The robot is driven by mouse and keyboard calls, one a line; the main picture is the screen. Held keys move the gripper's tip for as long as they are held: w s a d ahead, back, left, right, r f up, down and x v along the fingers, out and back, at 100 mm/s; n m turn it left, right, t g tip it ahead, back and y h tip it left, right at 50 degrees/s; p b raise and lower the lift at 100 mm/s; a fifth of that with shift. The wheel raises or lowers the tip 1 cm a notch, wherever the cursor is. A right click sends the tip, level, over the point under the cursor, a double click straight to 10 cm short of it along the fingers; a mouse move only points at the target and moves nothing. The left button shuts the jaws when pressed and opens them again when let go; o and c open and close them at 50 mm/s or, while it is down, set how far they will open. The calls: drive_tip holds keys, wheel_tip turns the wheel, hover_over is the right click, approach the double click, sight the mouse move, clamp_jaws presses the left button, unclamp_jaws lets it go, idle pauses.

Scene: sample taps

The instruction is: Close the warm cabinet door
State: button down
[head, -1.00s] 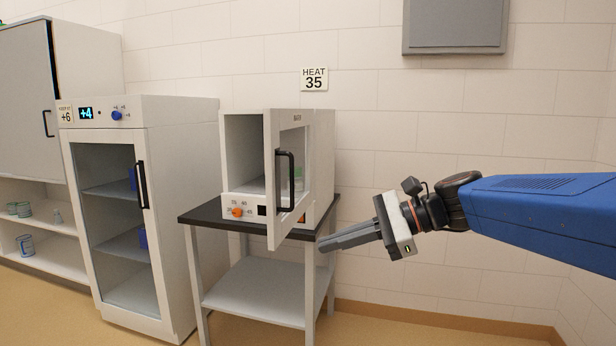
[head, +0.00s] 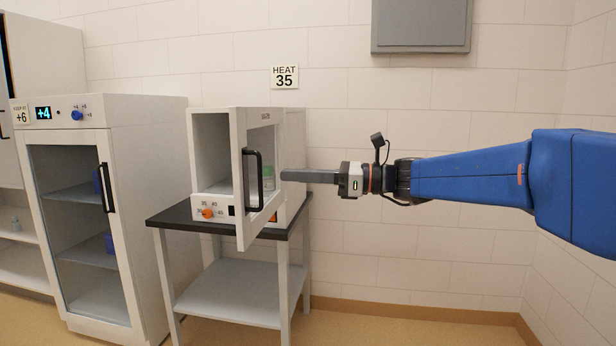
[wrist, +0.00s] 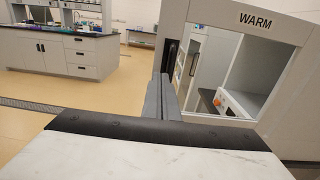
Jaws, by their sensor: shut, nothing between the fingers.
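The warm cabinet (head: 210,150) is a small white box on a table below the HEAT 35 sign. Its glass-paned door (head: 241,190) stands open, swung out toward me, with a black bar handle (head: 248,180). My gripper (head: 284,176) is shut and empty, pointing left, at the right side of the door at about handle height. In the wrist view the shut fingers (wrist: 164,95) lie close beside the door frame (wrist: 176,35), and the WARM label (wrist: 255,22) shows at the right. I cannot tell whether they touch the door.
The cabinet stands on a black-topped table (head: 170,216) with a grey lower shelf. A glass-doored fridge (head: 80,145) reading +4 stands to its left. A grey wall box (head: 420,25) hangs above my arm. The wrist view shows a lab bench (wrist: 70,55) across open floor.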

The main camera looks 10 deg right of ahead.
sight(242, 173)
drive_tip(key=x, duration=0.9)
idle(0.3)
